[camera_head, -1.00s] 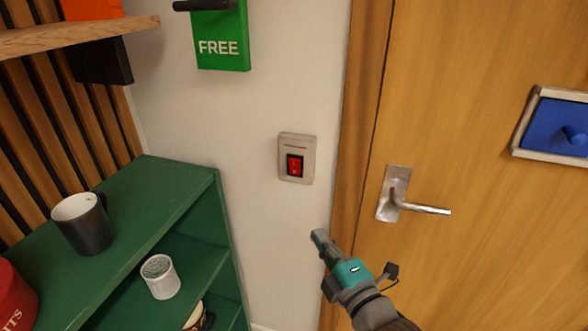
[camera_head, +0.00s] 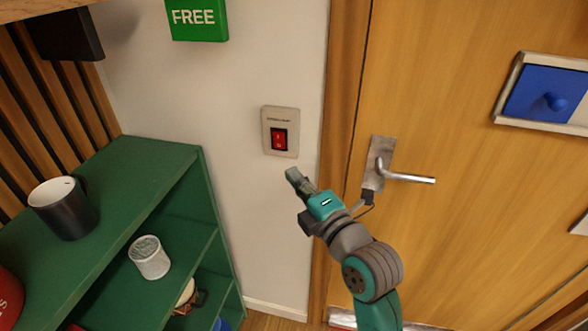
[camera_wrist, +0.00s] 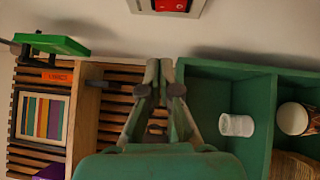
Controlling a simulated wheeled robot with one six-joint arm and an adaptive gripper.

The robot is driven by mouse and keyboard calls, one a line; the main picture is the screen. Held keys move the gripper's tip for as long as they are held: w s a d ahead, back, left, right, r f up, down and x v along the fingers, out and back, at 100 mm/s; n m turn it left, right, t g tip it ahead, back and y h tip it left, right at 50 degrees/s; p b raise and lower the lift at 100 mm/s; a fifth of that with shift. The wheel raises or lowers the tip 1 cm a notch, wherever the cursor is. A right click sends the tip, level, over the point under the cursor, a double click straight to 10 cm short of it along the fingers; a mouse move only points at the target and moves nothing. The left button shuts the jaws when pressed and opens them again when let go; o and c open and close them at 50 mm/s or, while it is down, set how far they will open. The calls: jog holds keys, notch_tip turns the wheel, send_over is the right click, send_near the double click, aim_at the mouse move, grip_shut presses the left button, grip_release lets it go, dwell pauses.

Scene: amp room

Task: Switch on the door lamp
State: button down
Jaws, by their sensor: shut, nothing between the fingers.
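A red rocker switch (camera_head: 279,139) sits in a pale metal plate (camera_head: 281,114) on the white wall, left of the door frame. The switch also shows at the top edge of the wrist view (camera_wrist: 172,5), partly cut off. My gripper (camera_head: 291,173) is shut and empty. In the head view its tips are just below and slightly right of the plate. In the wrist view my gripper (camera_wrist: 158,66) points toward the wall below the plate. I cannot tell whether the tips touch the wall.
A wooden door (camera_head: 450,110) with a metal handle (camera_head: 405,178) stands to the right. A green shelf (camera_head: 150,165) is at left, with a dark mug (camera_head: 64,210) and a white cup (camera_head: 149,258). A green FREE sign (camera_head: 196,18) hangs above the switch. Bare wall surrounds the plate.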

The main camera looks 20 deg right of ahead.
send_near(275, 134)
jog(key=w+a, duration=0.3)
jog(key=a, duration=0.1)
jog(key=shift+w+d+r, duration=0.1)
jog(key=shift+w+d, duration=0.55)
jog(key=shift+w, duration=0.2)
jog(key=shift+w+d+r, duration=0.1)
jog(key=shift+w+d, duration=0.55)
jog(key=shift+w, duration=0.15)
jog(key=shift+w+d, duration=0.15)
